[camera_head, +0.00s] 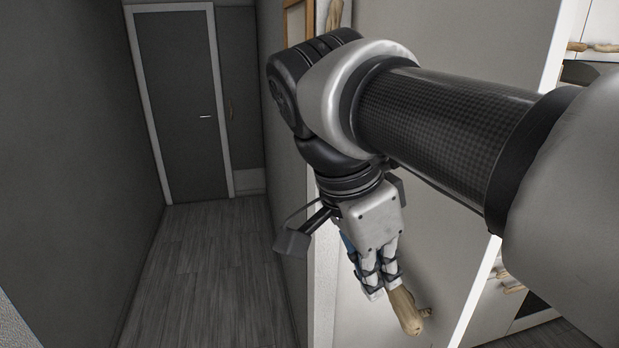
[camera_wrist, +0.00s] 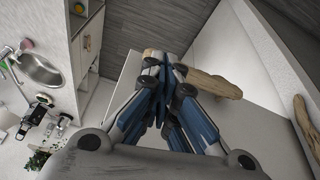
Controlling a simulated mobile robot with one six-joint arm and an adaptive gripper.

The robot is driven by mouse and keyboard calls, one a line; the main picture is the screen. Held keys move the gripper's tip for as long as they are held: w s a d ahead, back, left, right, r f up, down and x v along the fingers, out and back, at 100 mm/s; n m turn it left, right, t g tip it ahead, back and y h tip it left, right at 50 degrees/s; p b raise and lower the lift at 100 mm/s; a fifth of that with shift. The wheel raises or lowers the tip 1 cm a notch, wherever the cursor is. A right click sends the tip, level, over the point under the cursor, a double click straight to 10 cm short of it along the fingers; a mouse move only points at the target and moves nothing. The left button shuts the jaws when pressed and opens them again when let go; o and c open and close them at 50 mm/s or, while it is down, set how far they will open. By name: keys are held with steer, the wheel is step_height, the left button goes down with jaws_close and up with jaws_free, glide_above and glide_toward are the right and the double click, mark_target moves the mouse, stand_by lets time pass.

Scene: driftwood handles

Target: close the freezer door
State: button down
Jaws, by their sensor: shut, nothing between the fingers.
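The freezer door appears to be the broad pale panel (camera_head: 450,130) behind my arm in the head view, with its lit edge on the right. A driftwood handle (camera_head: 404,311) is fixed low on it. It seems to stand open, though my arm hides much of it. My gripper (camera_head: 376,292) points down at the handle's upper end, fingers together and nothing between them. In the wrist view my gripper (camera_wrist: 165,72) is shut, with the handle (camera_wrist: 212,83) just behind and right of the fingertips. I cannot tell whether they touch.
A hallway with clear wooden floor (camera_head: 205,265) runs left to a closed dark door (camera_head: 178,100). Kitchen fronts with driftwood handles (camera_head: 605,47) stand right. The wrist view shows a sink (camera_wrist: 42,70), a plant (camera_wrist: 38,158), and another driftwood handle (camera_wrist: 306,128) at right.

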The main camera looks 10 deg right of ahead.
step_height(320, 180, up, 6)
steer(key=w+m+p, duration=0.1)
steer(key=m+p, duration=0.1)
steer(key=p, duration=0.1)
glide_above(415, 314)
steer(key=a, duration=0.1)
steer(key=shift+m+g+h, duration=0.3)
step_height(415, 314, down, 10)
steer(key=shift+r, duration=0.25)
steer(key=shift+d, duration=0.4)
steer(key=shift+d, duration=0.1)
